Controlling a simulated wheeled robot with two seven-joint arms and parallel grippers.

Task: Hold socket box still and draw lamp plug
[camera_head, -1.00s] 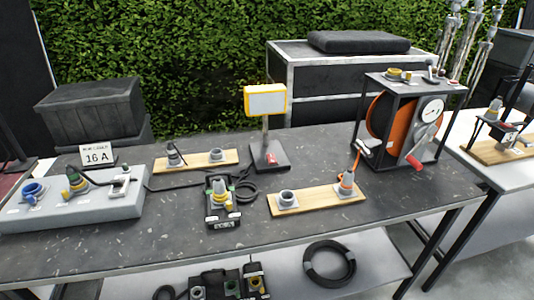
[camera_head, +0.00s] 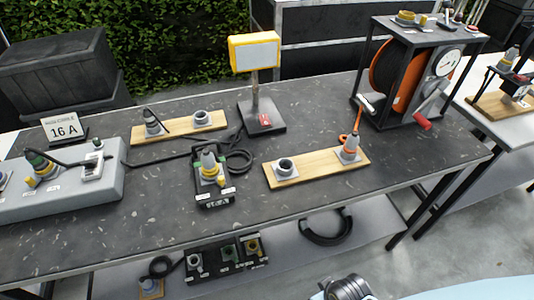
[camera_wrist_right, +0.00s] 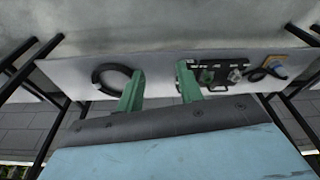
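A black socket box (camera_head: 214,191) stands in the middle of the table. A grey plug with a yellow ring (camera_head: 209,165) stands upright in it. The work lamp (camera_head: 255,54), with a yellow frame and pale face, stands on a black base behind the box, a red switch on the base. Black cable (camera_head: 240,160) lies coiled between box and lamp; its exact run is unclear. In the right wrist view my right gripper (camera_wrist_right: 160,86) has its two green fingers apart with nothing between them, facing the lower shelf. My left gripper is not in view.
A grey panel (camera_head: 75,195) with plugs is at the left. Wooden boards with sockets (camera_head: 180,129) and an orange-ringed plug (camera_head: 350,147) flank the box. A cable reel (camera_head: 400,75) stands at the right. The shelf below (camera_head: 320,255) holds a black coil and another socket box. The table front is clear.

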